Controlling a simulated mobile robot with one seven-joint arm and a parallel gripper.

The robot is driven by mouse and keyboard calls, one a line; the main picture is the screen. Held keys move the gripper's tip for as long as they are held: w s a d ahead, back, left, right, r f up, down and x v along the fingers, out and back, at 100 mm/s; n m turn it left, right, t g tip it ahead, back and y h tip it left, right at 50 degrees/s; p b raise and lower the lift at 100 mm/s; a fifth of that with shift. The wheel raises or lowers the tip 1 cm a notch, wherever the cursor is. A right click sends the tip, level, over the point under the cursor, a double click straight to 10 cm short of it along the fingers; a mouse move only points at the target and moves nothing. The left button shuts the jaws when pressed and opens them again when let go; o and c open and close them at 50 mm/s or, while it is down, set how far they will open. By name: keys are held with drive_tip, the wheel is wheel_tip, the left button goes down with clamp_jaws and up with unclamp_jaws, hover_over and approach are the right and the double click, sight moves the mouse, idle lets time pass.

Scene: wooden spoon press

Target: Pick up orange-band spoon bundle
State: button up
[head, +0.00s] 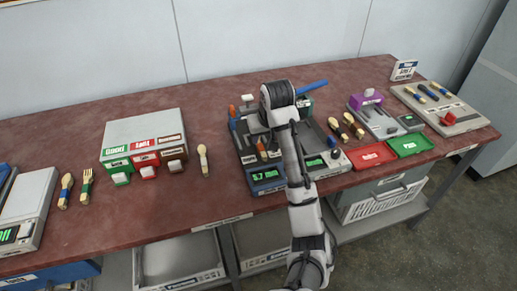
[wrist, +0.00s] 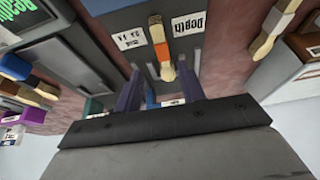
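The orange-band spoon bundle (wrist: 160,42) shows in the wrist view as pale wood with an orange band around its middle, next to a white Depth label on the dark press. In the head view, a small orange-banded piece (head: 262,149) stands on the press just left of my arm. My gripper (wrist: 161,88) is open in the wrist view. Its two dark fingers are apart, and the near end of the bundle appears between their tips; I cannot tell if they touch it. In the head view my arm hides the fingers.
The press (head: 266,177) has a lit green display. A sorting box (head: 145,142) stands left, with a lone wooden spoon (head: 203,160) beside it. Red (head: 371,156) and green (head: 410,144) trays lie right. Bare red tabletop (head: 215,105) lies behind the sorting box and press.

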sight(260, 145)
drive_tip(key=shift+a+p+x, duration=0.15)
drive_tip(key=shift+p+x, duration=0.35)
drive_tip(key=shift+x, duration=0.95)
drive_tip(key=shift+a+p+x, duration=0.15)
drive_tip(key=shift+p+x, duration=0.35)
drive_tip(key=shift+x, duration=0.95)
drive_tip(key=shift+r, duration=0.1)
clamp_jaws()
